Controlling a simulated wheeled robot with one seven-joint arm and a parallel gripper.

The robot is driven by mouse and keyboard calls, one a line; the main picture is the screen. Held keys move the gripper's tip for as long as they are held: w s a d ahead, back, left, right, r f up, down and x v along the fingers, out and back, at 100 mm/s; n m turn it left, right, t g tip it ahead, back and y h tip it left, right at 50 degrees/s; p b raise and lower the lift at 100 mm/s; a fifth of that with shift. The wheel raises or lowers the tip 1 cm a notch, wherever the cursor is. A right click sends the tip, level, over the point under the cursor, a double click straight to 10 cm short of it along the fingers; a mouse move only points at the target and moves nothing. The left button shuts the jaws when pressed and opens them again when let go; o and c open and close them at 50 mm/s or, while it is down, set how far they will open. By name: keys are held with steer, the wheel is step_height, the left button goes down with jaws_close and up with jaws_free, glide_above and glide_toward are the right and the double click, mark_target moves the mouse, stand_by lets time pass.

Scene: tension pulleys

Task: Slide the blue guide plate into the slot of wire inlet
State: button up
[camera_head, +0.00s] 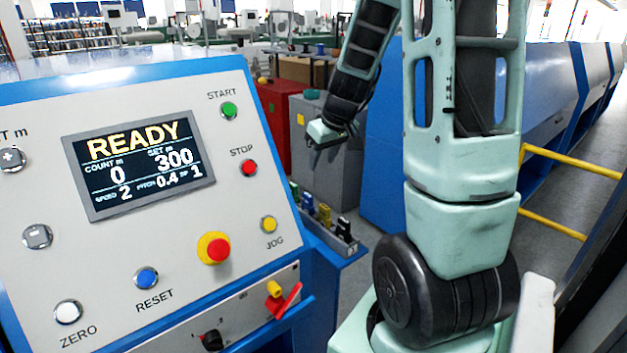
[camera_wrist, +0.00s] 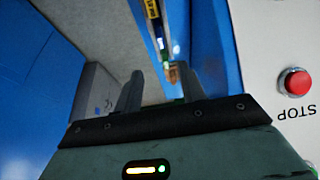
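My gripper (camera_head: 326,148) hangs beyond the right edge of the control panel in the head view, fingers pointing down. In the wrist view its two grey fingers (camera_wrist: 160,90) stand apart with nothing held between them. A small blue part (camera_head: 308,203), possibly the blue guide plate, stands in a parts tray (camera_head: 345,250) below my gripper in the head view; it is too small to be sure. I cannot make out the wire inlet or its slot in either view.
The tray also holds yellow (camera_head: 324,214), green and black parts. The control panel (camera_head: 150,240) fills the left, its screen reading READY, with a red stop button (camera_wrist: 294,81) close to my gripper. A grey cabinet (camera_head: 325,175) and blue machine housing (camera_head: 385,140) stand behind.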

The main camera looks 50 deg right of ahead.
mark_target(308, 195)
steer(key=x, duration=1.6)
steer(key=shift+a+p, duration=0.1)
steer(key=shift+p, duration=0.2)
jaws_close()
